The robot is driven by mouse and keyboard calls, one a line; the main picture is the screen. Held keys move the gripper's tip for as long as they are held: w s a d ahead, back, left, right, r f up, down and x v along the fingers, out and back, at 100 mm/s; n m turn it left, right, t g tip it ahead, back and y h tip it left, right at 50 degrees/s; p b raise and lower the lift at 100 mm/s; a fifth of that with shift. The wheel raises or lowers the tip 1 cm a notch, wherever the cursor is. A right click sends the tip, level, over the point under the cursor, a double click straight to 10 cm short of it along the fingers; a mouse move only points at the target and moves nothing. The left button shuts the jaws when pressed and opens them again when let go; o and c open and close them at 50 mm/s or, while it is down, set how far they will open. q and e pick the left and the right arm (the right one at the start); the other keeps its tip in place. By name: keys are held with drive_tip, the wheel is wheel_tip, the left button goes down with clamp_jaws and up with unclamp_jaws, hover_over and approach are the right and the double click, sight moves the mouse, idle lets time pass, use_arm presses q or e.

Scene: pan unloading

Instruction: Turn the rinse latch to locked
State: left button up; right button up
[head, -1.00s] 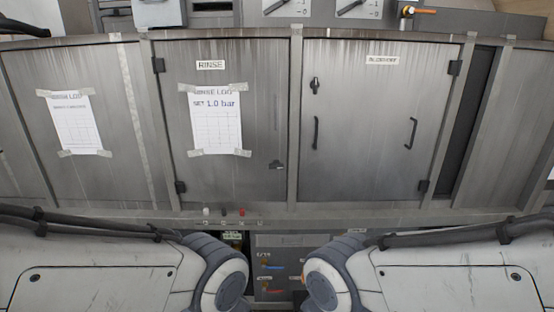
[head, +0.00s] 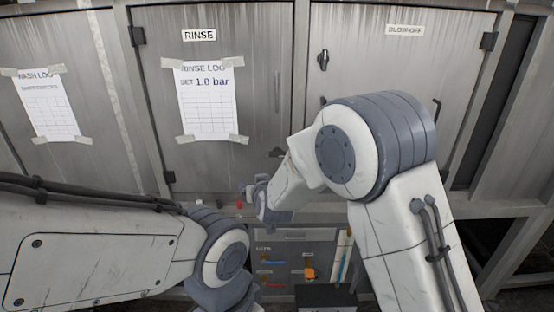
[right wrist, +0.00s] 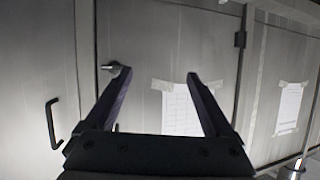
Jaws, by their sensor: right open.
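The rinse latch (head: 276,152) is a small dark lever low on the right side of the grey rinse door (head: 215,95). My right gripper (head: 255,190) is below and slightly left of it in the head view, apart from the door. In the right wrist view, which looks turned upside down, the latch (right wrist: 110,67) shows beside the left fingertip. The jaws (right wrist: 157,75) are open with nothing between them. The lever lies about sideways there. My left gripper is out of view; only part of its arm shows.
The blow-off door at the right has its own latch (head: 322,60) and handles (head: 437,108). The rinse log sheet (head: 208,103) is taped to the rinse door. Small buttons (head: 239,204) sit on the ledge below. A lower panel (head: 290,255) has coloured valves.

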sight(277, 156)
drive_tip(key=w+d+t+h, duration=0.1)
drive_tip(key=w+d, duration=0.1)
drive_tip(key=w, duration=0.4)
drive_tip(key=w+d+f+m+t+h, duration=0.1)
drive_tip(key=w+d+t, duration=0.1)
drive_tip(key=w, duration=0.4)
drive_tip(key=w+d+f+m+t+h+p, duration=0.1)
drive_tip(key=w+d+t, duration=0.1)
drive_tip(key=w, duration=0.4)
drive_tip(key=shift+w+h, duration=0.25)
drive_tip(key=shift+h, duration=0.05)
drive_tip(key=c, duration=1.1)
